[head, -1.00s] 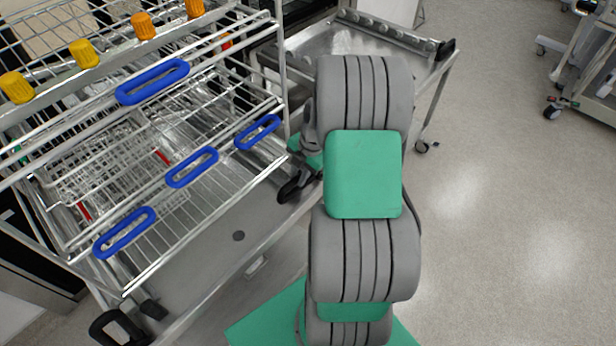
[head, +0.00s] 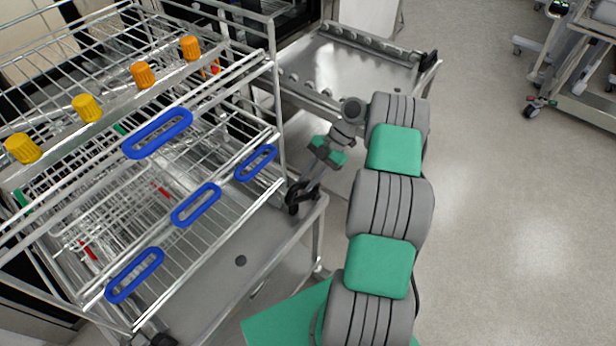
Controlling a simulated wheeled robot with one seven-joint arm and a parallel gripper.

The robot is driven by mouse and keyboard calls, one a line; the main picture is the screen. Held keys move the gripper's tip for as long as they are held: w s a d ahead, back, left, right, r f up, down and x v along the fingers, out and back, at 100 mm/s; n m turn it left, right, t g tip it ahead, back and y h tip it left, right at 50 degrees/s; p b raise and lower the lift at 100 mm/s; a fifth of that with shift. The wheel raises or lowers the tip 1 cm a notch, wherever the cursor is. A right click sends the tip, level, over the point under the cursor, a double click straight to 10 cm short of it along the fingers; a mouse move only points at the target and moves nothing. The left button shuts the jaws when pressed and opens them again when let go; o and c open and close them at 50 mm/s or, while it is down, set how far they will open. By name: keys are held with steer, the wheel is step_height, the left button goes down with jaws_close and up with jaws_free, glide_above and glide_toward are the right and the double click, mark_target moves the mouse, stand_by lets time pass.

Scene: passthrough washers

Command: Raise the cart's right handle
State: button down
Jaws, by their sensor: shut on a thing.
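The grey metal cart (head: 220,268) stands in front of me with a wire rack on it. Its black right handle (head: 292,207) is at the cart's right front corner. My gripper (head: 297,193) is at that corner, shut on the right handle and hiding part of it. The handle's exact angle is hard to tell, as the black fingers and the handle blend together. The cart's black left handle (head: 160,341) shows only in part at the bottom edge of the view.
The wire rack carries blue oval grips (head: 195,204) and orange and yellow knobs (head: 142,74). A second metal cart (head: 350,68) stands behind, with a black handle (head: 429,60). My arm reaches in from the right. Open floor (head: 510,220) lies to the right.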

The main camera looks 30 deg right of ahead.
steer(key=shift+w+d+r+y+p, duration=0.1)
steer(key=shift+w+d+y+p, duration=0.05)
steer(key=shift+d+y+p, duration=0.2)
stand_by(0.4)
steer(key=c, duration=1.3)
jaws_free()
steer(key=shift+r, duration=0.35)
step_height(320, 180, up, 3)
steer(key=shift+f, duration=0.15)
steer(key=s+a+r+b, duration=0.1)
steer(key=s+r, duration=0.2)
steer(key=s, duration=0.1)
steer(key=s+a+r+b, duration=0.1)
steer(key=s+r+b, duration=0.1)
steer(key=s, duration=0.3)
steer(key=s+a+r+b, duration=0.1)
steer(key=s+r, duration=0.3)
steer(key=shift+s+a+r, duration=0.25)
steer(key=shift+a+r, duration=0.05)
steer(key=shift+a, duration=0.1)
